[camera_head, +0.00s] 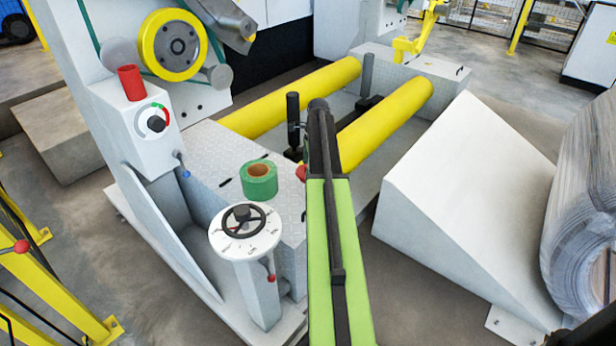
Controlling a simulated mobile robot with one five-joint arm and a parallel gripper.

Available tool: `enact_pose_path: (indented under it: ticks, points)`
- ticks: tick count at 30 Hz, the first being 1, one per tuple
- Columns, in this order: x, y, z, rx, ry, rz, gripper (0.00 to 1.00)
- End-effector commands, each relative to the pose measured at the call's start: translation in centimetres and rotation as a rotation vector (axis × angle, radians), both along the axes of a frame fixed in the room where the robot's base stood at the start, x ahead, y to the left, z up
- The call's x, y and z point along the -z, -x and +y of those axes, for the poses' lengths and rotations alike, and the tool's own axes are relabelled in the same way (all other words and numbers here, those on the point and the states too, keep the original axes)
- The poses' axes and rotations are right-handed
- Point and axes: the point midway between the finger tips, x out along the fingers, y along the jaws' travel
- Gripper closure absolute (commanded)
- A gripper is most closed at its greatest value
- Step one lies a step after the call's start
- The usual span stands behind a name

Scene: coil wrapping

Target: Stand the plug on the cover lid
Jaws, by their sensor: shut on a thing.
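My arm reaches up the middle of the view. Its dark end parts and my gripper (294,154) hang low over the machine's deck, partly hidden behind the arm. A small red piece (302,173) shows beside the arm just below these parts. I take it for the plug, held in my shut gripper; most of it is hidden. I cannot tell for certain which surface is the cover lid. A red upright cylinder (131,82) stands on top of the white control box (151,135) at the left, well apart from my gripper.
A green tape roll (260,181) lies on the grey deck (217,158). A black handwheel (243,219) tops a white pedestal in front. Two yellow rollers (385,123) lie behind. A white ramp (465,175) and a wrapped coil (585,210) stand at the right. Yellow fencing is at the left.

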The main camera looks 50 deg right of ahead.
Motion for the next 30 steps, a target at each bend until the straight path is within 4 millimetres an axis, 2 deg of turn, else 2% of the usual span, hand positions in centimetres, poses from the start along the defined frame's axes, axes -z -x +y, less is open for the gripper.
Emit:
enact_pose_path:
  ticks: [3, 6, 17, 18, 22, 30]
  points:
    - [2.5, 0.0, 0.0, 0.0, 0.0, 0.0, 0.61]
    - [4.1, 0.0, 0.0, -0.001, 0.0, 0.0, 0.61]
    - [4.1, 0.0, 0.1, -0.002, 0.0, 0.0, 0.61]
    - [4.1, 0.0, 0.1, -0.002, 0.0, 0.0, 0.18]
    - [4.0, -0.1, 0.1, -0.002, 0.0, 0.0, 0.01]
    - [3.8, -0.1, 0.1, -0.002, 0.0, 0.0, 0.0]
